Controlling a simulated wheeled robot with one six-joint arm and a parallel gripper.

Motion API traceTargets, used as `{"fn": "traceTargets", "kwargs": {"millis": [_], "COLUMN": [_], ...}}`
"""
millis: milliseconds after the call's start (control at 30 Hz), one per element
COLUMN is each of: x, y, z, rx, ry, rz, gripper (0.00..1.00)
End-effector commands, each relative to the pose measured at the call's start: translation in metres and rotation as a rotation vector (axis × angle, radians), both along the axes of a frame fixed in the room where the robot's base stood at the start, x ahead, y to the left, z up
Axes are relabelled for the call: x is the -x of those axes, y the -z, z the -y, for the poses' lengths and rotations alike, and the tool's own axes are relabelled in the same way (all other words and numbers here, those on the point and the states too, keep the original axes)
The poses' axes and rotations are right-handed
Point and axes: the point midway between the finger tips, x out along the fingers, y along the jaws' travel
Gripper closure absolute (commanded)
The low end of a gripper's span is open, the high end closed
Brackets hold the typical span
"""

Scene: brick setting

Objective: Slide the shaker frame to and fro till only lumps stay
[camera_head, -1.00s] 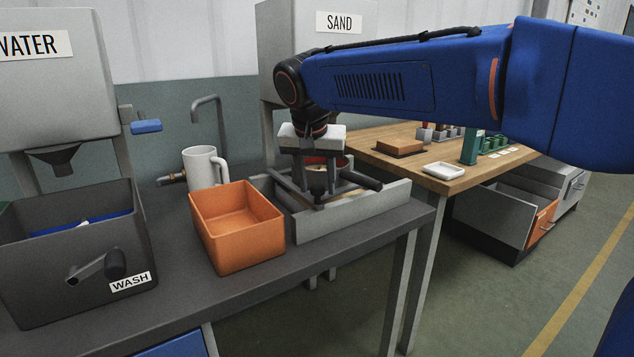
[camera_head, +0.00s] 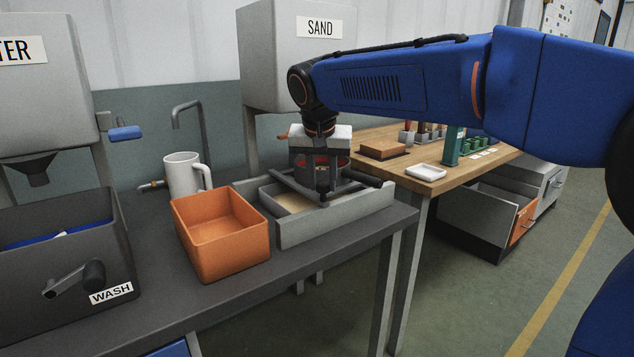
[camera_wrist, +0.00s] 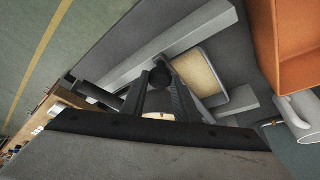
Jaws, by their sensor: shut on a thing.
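The shaker frame (camera_head: 265,194) is a grey frame sitting between the grey side rails (camera_head: 345,212) of a low trough on the dark bench. Pale sand (camera_head: 293,202) shows inside it, left of my gripper. My gripper (camera_head: 322,198) points down over the trough, right of its middle, and is shut on the frame's dark handle. In the wrist view the handle's round black knob (camera_wrist: 160,77) stands between the fingers, beside the sand (camera_wrist: 200,72). My fingers hide part of the frame. I cannot tell whether lumps lie in the sand.
An orange bin (camera_head: 222,238) stands close left of the trough. A white mug (camera_head: 182,174) and a tap stand behind it. A dark WASH tub (camera_head: 60,250) with a crank is at left. The SAND hopper (camera_head: 290,60) rises behind. A wooden table (camera_head: 400,160) stands at right.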

Motion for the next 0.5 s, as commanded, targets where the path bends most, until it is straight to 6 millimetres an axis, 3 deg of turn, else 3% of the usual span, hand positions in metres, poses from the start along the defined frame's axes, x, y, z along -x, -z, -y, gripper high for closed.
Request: {"fn": "traceTargets", "kwargs": {"millis": [167,200,267,500], "x": [0.0001,0.0001,0.0001,0.0002], "y": [-0.0003,-0.0002,-0.0002,-0.0002], "z": [-0.0003,-0.0003,-0.0003,-0.0004], "rx": [0.001,0.001,0.0,0.0], "ry": [-0.001,-0.001,0.0,0.0], "rz": [0.001,0.001,0.001,0.0], "gripper": [1.0,0.68,0.55,0.55]}}
